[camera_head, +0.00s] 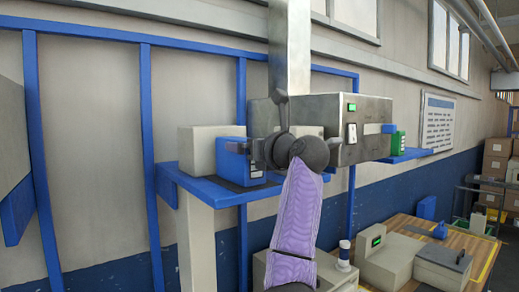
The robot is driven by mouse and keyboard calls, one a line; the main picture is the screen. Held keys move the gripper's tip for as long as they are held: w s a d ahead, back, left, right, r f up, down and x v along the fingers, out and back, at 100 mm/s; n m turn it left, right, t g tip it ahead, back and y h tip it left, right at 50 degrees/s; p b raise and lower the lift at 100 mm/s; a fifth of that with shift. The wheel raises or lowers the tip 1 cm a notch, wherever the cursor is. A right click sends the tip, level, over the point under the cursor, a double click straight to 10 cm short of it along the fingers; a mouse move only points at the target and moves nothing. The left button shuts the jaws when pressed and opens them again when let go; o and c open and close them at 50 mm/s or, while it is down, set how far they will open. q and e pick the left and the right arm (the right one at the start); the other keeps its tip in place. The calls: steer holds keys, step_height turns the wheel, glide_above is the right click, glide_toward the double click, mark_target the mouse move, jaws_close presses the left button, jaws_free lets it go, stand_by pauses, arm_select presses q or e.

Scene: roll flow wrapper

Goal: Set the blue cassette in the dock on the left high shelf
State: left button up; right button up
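The blue cassette (230,168) stands on the left high shelf (205,191), in front of a pale box-like block (199,148); I cannot tell whether this block is the dock. A gripper, which I take to be my right one (238,148), reaches in from the cassette's right side. One dark finger shows across the front of the cassette, near its top. The other finger is hidden, so I cannot tell whether the gripper is shut on it. The cassette's right end is partly covered by the gripper. My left gripper is not in view.
A metal machine (365,118) with a green light stands right of the cassette. A green block (397,142) sits on a blue shelf farther right. Blue uprights (147,120) line the wall. Below right, a wooden bench (465,255) holds grey boxes and small items.

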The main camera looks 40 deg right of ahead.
steer(key=s+a+b, duration=0.1)
steer(key=s+b, duration=0.2)
steer(key=s, duration=0.8)
steer(key=shift+s+a+b, duration=0.15)
steer(key=shift+s+b, duration=0.1)
steer(key=shift+b, duration=0.1)
